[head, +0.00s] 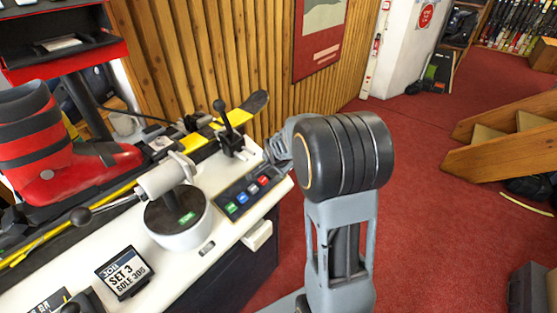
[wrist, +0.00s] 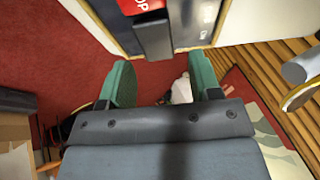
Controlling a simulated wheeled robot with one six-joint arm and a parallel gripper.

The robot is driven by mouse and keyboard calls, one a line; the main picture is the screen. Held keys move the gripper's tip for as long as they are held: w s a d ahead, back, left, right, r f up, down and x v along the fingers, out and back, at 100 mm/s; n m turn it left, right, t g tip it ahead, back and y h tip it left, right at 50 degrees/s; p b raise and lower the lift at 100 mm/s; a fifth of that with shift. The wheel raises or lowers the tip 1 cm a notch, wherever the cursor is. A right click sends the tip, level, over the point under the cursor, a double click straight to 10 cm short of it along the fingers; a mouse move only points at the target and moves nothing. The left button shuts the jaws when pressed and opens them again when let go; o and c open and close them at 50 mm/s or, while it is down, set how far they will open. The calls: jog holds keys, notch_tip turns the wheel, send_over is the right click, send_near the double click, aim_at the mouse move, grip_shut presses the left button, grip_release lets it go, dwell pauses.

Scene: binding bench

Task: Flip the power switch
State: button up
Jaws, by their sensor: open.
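The button panel (head: 252,190), a dark strip with green, blue, red and pale buttons, lies on the right end of the white bench. In the wrist view a dark panel with a red label ending in "OP" (wrist: 143,5) is at the top. A dark grey block (wrist: 153,38) projects there, beyond my fingertips; I cannot tell whether it is the power switch. My gripper (wrist: 163,80) is open, with its green fingers apart and nothing between them. In the head view my arm's black joint hides the gripper.
A white box (head: 258,235) sits on the bench's front side. Red carpet is open to the right.

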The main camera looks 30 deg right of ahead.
jog(key=p+v, duration=0.1)
jog(key=v, duration=1.1)
jog(key=shift+s+r, duration=0.2)
jog(key=s+a+r+n+g+y+p, duration=0.1)
jog(key=s+a+r+n+p, duration=0.3)
jog(key=s+n, duration=0.3)
jog(key=s+a+r+n+g+y+p, duration=0.1)
jog(key=s+a+r+n+p, duration=0.4)
jog(key=s+n+p, duration=0.1)
jog(key=s+n, duration=0.1)
jog(key=s, duration=0.1)
jog(key=shift+s+a+r, duration=0.2)
jog(key=shift+s+r, duration=0.1)
jog(key=shift+s, duration=0.05)
